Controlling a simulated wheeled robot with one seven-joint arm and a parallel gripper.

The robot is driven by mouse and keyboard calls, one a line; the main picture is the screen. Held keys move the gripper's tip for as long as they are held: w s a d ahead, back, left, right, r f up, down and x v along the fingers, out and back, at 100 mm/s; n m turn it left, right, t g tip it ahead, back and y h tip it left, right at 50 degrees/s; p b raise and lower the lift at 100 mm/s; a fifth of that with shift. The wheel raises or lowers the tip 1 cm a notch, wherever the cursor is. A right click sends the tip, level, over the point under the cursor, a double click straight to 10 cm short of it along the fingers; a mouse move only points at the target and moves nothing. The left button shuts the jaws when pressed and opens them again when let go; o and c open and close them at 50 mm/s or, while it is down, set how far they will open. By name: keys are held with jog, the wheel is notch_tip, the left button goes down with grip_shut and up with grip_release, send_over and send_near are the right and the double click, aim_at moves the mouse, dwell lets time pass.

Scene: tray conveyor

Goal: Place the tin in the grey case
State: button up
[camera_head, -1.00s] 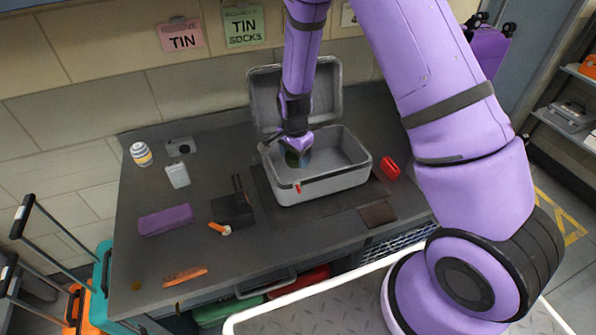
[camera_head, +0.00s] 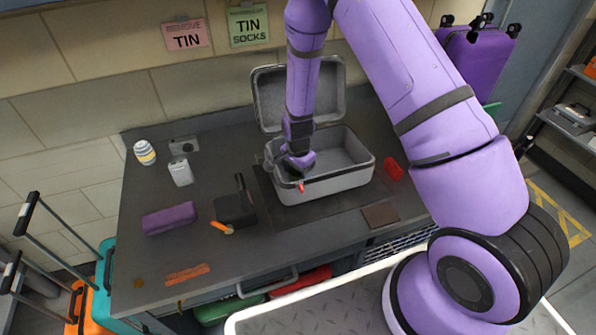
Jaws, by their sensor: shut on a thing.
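The grey case (camera_head: 345,181) stands on the dark counter with its lid (camera_head: 331,103) open and leaning back toward the wall. My gripper (camera_head: 297,170) is down at the left part of the case's open box, close to its front wall. It is shut on the tin, which my gripper and wrist almost wholly hide. I cannot tell whether the tin touches the case floor. A red latch or tag (camera_head: 301,186) shows on the case front.
On the counter (camera_head: 250,262) left of the case are a black block (camera_head: 234,210), a purple pouch (camera_head: 169,218), a white bottle (camera_head: 181,172) and a striped jar (camera_head: 145,153). A red item (camera_head: 393,169) and a brown flat piece (camera_head: 380,215) lie to the right.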

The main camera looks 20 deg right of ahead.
jog(key=o, duration=1)
jog(key=shift+c, duration=0.2)
jog(key=s+d+r+n+t, duration=0.1)
jog(key=s+r+n, duration=0.15)
jog(key=r, duration=0.95)
jog(key=s+d+r+n+t+y, duration=0.15)
jog(key=s+r, duration=0.25)
jog(key=r, duration=0.8)
jog(key=s+d+r+n+h, duration=0.1)
jog(key=s+r+n, duration=0.15)
jog(key=r, duration=0.95)
jog(key=s+d+r+n+t, duration=0.1)
jog(key=s+r+n, duration=0.1)
jog(key=s+r, duration=0.2)
jog(key=s+d+r+n, duration=0.2)
jog(key=s+r, duration=0.1)
jog(key=s, duration=0.6)
jog(key=s+d+r+n+t, duration=0.1)
jog(key=s+r+n, duration=0.1)
jog(key=s+r, duration=0.2)
jog(key=shift+s+d+r+t, duration=0.25)
jog(key=shift+s+r+t, duration=0.1)
jog(key=shift+s, duration=1.45)
